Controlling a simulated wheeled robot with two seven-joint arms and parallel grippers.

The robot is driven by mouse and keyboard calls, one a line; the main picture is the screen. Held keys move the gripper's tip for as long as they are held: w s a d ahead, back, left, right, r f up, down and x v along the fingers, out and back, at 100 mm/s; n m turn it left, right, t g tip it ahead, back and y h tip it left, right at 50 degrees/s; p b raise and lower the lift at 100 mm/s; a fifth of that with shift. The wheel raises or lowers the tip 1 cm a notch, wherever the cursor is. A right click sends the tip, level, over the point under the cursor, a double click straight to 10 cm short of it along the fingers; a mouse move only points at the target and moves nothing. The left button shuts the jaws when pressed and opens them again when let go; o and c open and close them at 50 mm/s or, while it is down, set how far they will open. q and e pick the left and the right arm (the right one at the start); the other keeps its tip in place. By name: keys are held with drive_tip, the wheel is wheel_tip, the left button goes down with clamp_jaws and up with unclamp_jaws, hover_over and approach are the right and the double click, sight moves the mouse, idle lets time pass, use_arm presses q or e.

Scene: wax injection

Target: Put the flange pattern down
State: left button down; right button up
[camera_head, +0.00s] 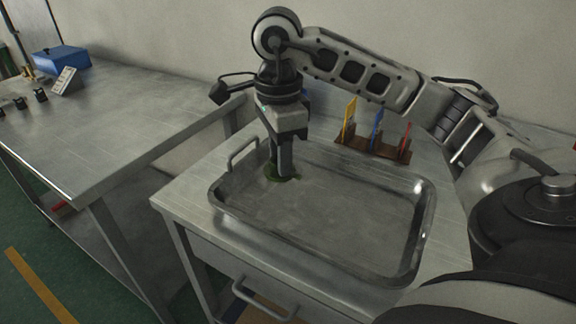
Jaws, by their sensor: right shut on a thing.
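My right gripper (283,165) points straight down over the left part of a metal tray on the table. It is shut on the flange pattern (280,176), a small dark green piece at its fingertips. The flange pattern is low in the tray, near the back left wall; I cannot tell whether it touches the tray floor. The fingers hide part of it. My left gripper is not in view.
The metal tray (330,246) has raised walls and a handle at its left end; the rest of its floor is bare. A brown rack (372,147) with yellow, blue and red tools stands behind it. Another table (120,110) at left bears a blue box (62,60).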

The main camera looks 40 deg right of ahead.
hover_over(283, 187)
drive_tip(key=f, duration=0.6)
drive_tip(key=shift+s+a+f, duration=0.1)
drive_tip(key=shift+s+a, duration=0.15)
drive_tip(key=shift+s, duration=0.05)
drive_tip(key=shift+w+d+f+p, duration=0.15)
drive_tip(key=shift+f+p, duration=0.1)
drive_tip(key=shift+f, duration=0.7)
drive_tip(key=shift+w+d+f+p, duration=0.1)
drive_tip(key=shift+f+p, duration=0.1)
drive_tip(key=shift+f, duration=0.75)
drive_tip(key=shift+f, duration=0.15)
drive_tip(key=o, duration=0.9)
drive_tip(key=shift+o, duration=0.2)
wheel_tip(283, 187, up, 12)
drive_tip(key=shift+r, duration=0.2)
drive_tip(key=shift+s, duration=0.1)
